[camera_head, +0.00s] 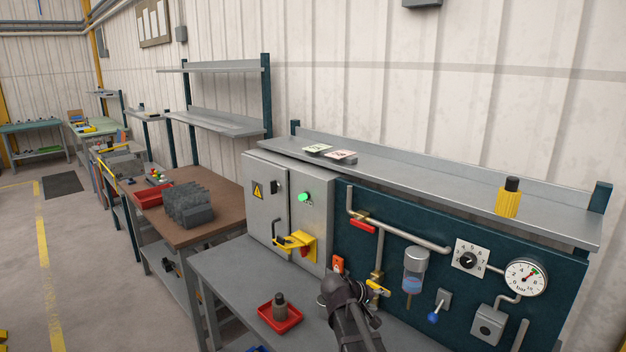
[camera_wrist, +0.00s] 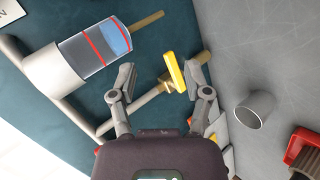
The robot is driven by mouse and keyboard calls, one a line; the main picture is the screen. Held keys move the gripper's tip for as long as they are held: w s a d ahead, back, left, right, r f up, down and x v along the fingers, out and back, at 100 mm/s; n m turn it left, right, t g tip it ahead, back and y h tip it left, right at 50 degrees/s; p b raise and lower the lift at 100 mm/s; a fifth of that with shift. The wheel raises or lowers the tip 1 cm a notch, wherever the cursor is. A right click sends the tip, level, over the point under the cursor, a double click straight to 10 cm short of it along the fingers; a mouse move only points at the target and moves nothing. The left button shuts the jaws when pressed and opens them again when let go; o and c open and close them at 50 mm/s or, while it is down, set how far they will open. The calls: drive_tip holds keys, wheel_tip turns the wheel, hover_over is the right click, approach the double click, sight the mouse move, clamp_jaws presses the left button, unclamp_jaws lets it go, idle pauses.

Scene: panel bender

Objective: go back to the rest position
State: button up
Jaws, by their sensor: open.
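My gripper (camera_wrist: 162,85) is open in the wrist view, with its two fingers apart and nothing held between them. A yellow valve handle (camera_wrist: 176,73) on a brass pipe shows beyond the fingertips; I cannot tell whether a finger touches it. In the head view my dark arm (camera_head: 350,308) reaches to the lower part of the teal panel (camera_head: 400,235), close to the yellow valve handle (camera_head: 377,287). My fingertips are hidden there by the arm.
A grey cabinet (camera_head: 268,220) with a lit green button stands left of the panel. A red tray (camera_head: 268,322) holding a dark part lies on the bench. A filter bowl (camera_head: 414,270), blue-tipped lever (camera_head: 434,317) and gauge (camera_head: 526,277) project from the panel. The shelf (camera_head: 450,183) overhangs it.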

drive_tip(key=s+f+m+g+y, duration=0.1)
drive_tip(key=s+f+y, duration=0.2)
drive_tip(key=s, duration=0.3)
drive_tip(key=s+a+f+m+g+y+b, duration=0.1)
drive_tip(key=s+f+g+y, duration=0.1)
drive_tip(key=s, duration=0.5)
drive_tip(key=s+f+m+g+y+b, duration=0.1)
drive_tip(key=s+f+g+y, duration=0.1)
drive_tip(key=s+f+y, duration=0.2)
drive_tip(key=shift+s+a+f+m, duration=0.3)
drive_tip(key=shift+s+f+m, duration=0.15)
drive_tip(key=shift+s, duration=0.9)
